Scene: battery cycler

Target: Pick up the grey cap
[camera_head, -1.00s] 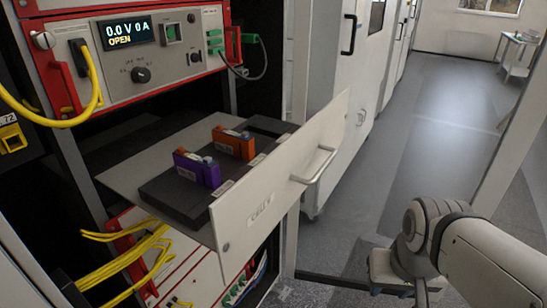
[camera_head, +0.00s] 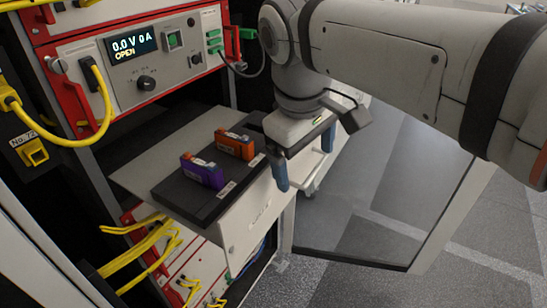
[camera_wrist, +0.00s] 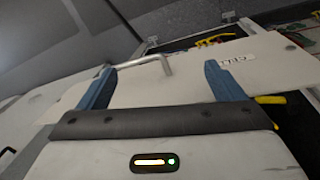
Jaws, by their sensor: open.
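I cannot single out the grey cap. Small grey pieces show on top of the purple cell holder (camera_head: 203,173) and the orange cell holder (camera_head: 236,147), too small to identify. Both holders stand on a black block (camera_head: 216,206) in the pulled-out drawer. My gripper (camera_head: 304,160) is open and empty, fingers pointing down, by the right end of the drawer front (camera_head: 257,221). In the wrist view its blue fingers (camera_wrist: 160,68) frame the drawer's metal handle (camera_wrist: 143,62), with no grip on it visible.
A rack instrument (camera_head: 150,60) reading 0.0 V 0 A and OPEN stands above the drawer. Yellow cables (camera_head: 150,250) hang below and at the left.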

